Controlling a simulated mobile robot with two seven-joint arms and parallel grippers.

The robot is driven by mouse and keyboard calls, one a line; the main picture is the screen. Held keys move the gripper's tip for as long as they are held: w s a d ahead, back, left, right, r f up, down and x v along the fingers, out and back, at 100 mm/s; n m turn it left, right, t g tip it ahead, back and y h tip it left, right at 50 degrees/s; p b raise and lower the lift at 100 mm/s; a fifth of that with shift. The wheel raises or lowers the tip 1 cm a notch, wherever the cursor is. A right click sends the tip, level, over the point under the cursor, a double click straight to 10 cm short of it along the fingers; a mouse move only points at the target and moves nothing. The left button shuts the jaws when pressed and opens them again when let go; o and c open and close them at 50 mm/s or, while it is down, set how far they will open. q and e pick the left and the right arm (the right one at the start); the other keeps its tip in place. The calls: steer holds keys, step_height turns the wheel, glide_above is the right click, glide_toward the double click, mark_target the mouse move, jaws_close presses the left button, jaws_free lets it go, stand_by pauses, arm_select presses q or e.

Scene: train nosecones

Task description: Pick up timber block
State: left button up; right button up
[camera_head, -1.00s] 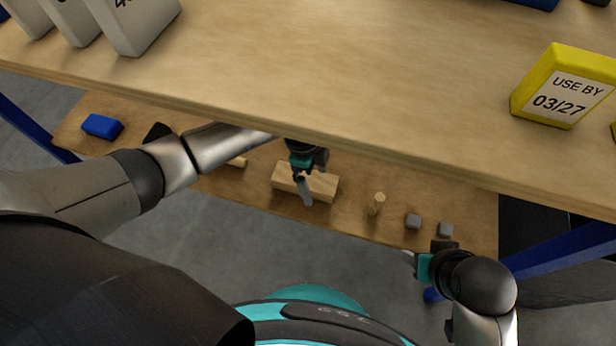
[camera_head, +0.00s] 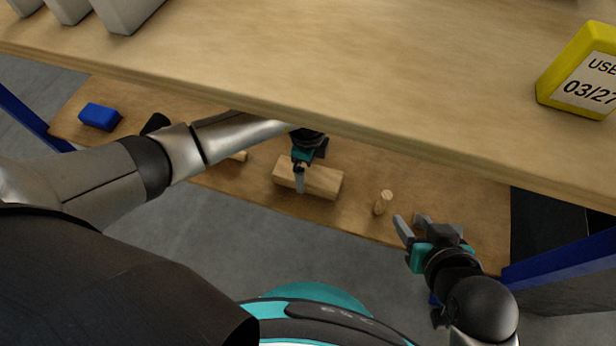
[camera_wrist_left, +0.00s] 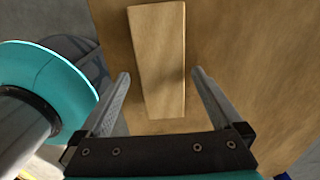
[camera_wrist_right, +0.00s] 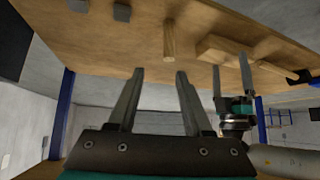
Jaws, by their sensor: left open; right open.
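The timber block (camera_head: 322,180) is a pale rectangular piece lying flat on the lower shelf. My left gripper (camera_head: 299,180) is over the block in the head view. In the left wrist view the block (camera_wrist_left: 158,60) lies lengthwise between the two open fingers of the left gripper (camera_wrist_left: 160,80), with a gap on each side. My right gripper (camera_head: 412,225) is open and empty near the shelf's front edge, right of the block. In the right wrist view, the right gripper (camera_wrist_right: 159,75) points toward an upright wooden peg (camera_wrist_right: 169,40); the block (camera_wrist_right: 228,50) shows right of it.
The upper tabletop (camera_head: 300,60) overhangs the lower shelf (camera_head: 230,190). The wooden peg (camera_head: 383,202) stands right of the block. A blue block (camera_head: 99,117) lies at the shelf's left. A yellow container (camera_head: 582,75) stands on the tabletop. Blue posts flank the shelf.

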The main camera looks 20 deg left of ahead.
mark_target(308, 173)
arm_select(q)
steer(key=shift+w+f+b, duration=0.1)
steer(key=shift+f+b, duration=0.6)
steer(key=shift+f, duration=0.2)
steer(key=shift+f+b, duration=0.4)
steer(key=shift+f, duration=0.65)
arm_select(e)
steer(key=shift+w+a+r+t+y, duration=0.3)
steer(key=shift+a+t+y, duration=0.15)
steer(key=shift+a+t, duration=0.45)
steer(key=shift+w+a+r+t+y, duration=0.3)
steer(key=shift+a+t+y, duration=0.2)
steer(key=shift+a+t, duration=0.35)
steer(key=shift+w+a+r+t+y, duration=0.25)
steer(key=shift+a+t+y, duration=0.2)
steer(key=shift+a+t, duration=0.45)
arm_select(q)
steer(key=shift+c, duration=0.2)
steer(key=c, duration=1.5)
arm_select(e)
steer(key=shift+f, duration=0.1)
